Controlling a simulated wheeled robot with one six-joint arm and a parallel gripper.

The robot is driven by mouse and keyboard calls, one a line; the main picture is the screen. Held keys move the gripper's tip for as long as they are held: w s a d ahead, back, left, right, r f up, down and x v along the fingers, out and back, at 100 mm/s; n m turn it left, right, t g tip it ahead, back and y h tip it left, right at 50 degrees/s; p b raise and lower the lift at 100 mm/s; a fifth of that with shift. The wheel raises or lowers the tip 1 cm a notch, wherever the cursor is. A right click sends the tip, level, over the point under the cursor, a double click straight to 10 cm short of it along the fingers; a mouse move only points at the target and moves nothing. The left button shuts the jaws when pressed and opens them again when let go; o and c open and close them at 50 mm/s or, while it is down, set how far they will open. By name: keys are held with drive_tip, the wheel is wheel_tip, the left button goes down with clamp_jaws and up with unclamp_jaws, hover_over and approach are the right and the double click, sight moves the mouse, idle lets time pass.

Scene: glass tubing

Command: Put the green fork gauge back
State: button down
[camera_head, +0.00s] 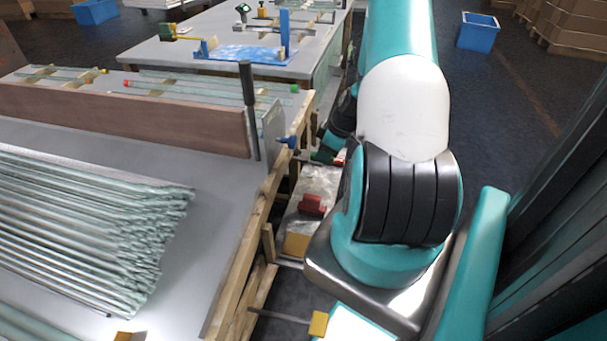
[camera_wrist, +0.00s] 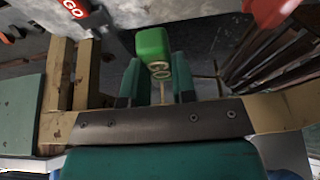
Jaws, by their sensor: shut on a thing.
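The green fork gauge (camera_wrist: 153,44) shows in the wrist view as a bright green block with pale rings on its near end. My gripper (camera_wrist: 158,84) is shut on it, with the gauge between the two dark green fingers. In the head view my arm covers most of the gripper. A small dark green patch shows low beside the arm, and I cannot tell whether it is the gauge.
A red piece with GO lettering (camera_wrist: 76,10) and another red piece (camera_wrist: 268,10) are near the gauge. In the head view, a red block (camera_head: 312,205) and a yellow block (camera_head: 297,243) lie beside the wooden-framed bench (camera_head: 225,190), which bears glass tubes (camera_head: 85,215).

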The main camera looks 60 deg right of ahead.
sight(318, 183)
wheel_tip(318, 183, down, 10)
drive_tip(key=shift+d+r+b, duration=0.15)
drive_tip(key=shift+r+b, duration=0.05)
drive_tip(key=shift+b, duration=0.15)
drive_tip(key=c, duration=0.9)
unclamp_jaws()
drive_tip(key=p+v, duration=0.1)
drive_tip(key=v, duration=1.1)
drive_tip(key=shift+r, duration=0.1)
